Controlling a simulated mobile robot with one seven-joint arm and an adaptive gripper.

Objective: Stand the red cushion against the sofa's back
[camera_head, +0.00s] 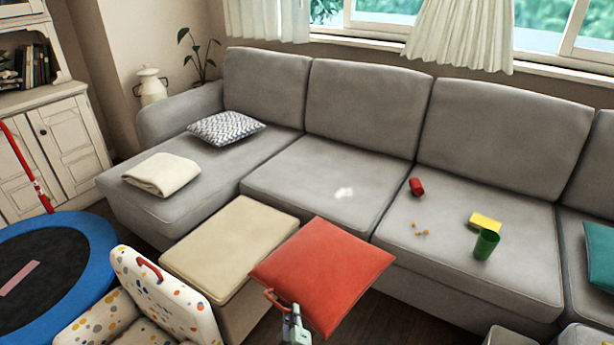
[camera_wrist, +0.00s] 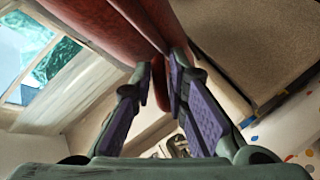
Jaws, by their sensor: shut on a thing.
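The red cushion (camera_head: 325,270) is in the air in front of the sofa in the head view, its broad face turned up. My gripper (camera_head: 292,318) is at its near left edge. The near rim of the middle seat is partly hidden by the cushion.
A beige ottoman (camera_head: 230,245) stands left of the red cushion.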

